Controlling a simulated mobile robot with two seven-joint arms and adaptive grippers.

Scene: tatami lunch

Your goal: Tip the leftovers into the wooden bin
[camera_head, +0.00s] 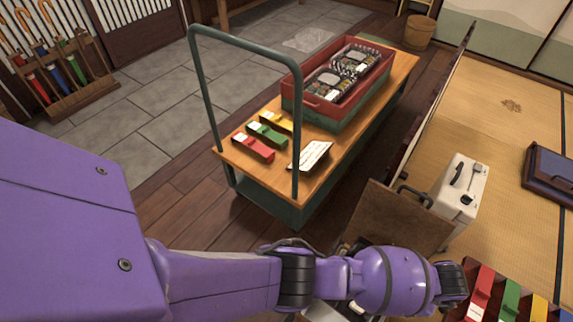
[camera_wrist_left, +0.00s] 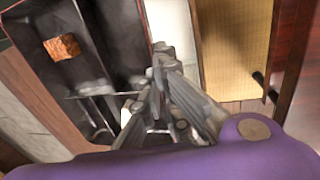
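My left arm crosses the bottom of the head view; its wrist hides the left gripper there. In the left wrist view the left gripper (camera_wrist_left: 160,58) has its fingers drawn together at the edge of a dark glossy box (camera_wrist_left: 105,40) and seems to be shut on its wall. An orange-brown piece of food (camera_wrist_left: 63,47) lies inside that box. A round wooden bin (camera_head: 418,32) stands on the floor at the far right of the head view. My right gripper is not in view.
A trolley (camera_head: 345,140) carries a red and green crate (camera_head: 325,115) of packed lunch boxes, three coloured pieces and a card. A tilted brown panel (camera_head: 400,218) and a white case (camera_head: 460,190) stand right of it. Coloured bars (camera_head: 510,300) sit bottom right. An umbrella stand (camera_head: 85,95) is left.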

